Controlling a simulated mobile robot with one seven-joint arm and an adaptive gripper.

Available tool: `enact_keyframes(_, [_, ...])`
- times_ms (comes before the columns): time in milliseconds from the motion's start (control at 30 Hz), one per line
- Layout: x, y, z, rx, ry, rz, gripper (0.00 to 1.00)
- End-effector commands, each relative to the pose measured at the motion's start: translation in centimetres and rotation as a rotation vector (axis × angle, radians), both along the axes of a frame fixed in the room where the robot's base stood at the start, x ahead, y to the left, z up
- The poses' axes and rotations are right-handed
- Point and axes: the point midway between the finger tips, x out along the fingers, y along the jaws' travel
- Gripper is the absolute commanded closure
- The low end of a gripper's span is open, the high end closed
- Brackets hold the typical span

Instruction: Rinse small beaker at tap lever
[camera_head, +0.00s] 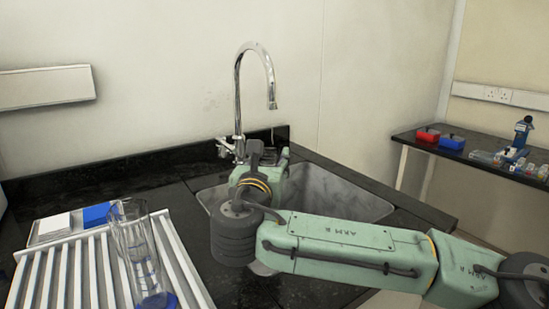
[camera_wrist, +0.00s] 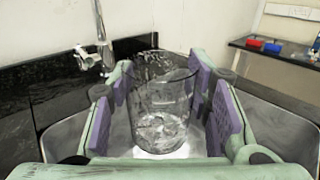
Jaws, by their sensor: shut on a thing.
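A clear glass beaker (camera_wrist: 160,112) is in the wrist view, upright between the two purple pads of my gripper (camera_wrist: 165,105), which is shut on it. The beaker is over the sink basin (camera_wrist: 285,128). In the head view my arm hides the beaker and the gripper's fingers. The chrome tap (camera_head: 238,95) rises behind the sink, its spout curving over to the right. Its lever (camera_head: 224,148) is at the tap's base, and it also shows in the wrist view (camera_wrist: 84,58), left of and beyond the beaker. I cannot see any water running.
A tall glass cylinder (camera_head: 130,240) with a blue base stands on the white ribbed rack (camera_head: 62,270) left of the sink. A blue block (camera_head: 97,214) lies behind it. A side bench (camera_head: 465,153) with red and blue boxes is at right.

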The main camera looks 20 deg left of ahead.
Motion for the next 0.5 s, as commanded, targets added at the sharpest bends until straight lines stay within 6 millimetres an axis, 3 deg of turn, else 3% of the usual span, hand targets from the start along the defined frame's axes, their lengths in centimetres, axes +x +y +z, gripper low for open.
enact_keyframes(500, [-3.7, -0.7, 3.2, 0.000, -0.001, 0.001, 0.83])
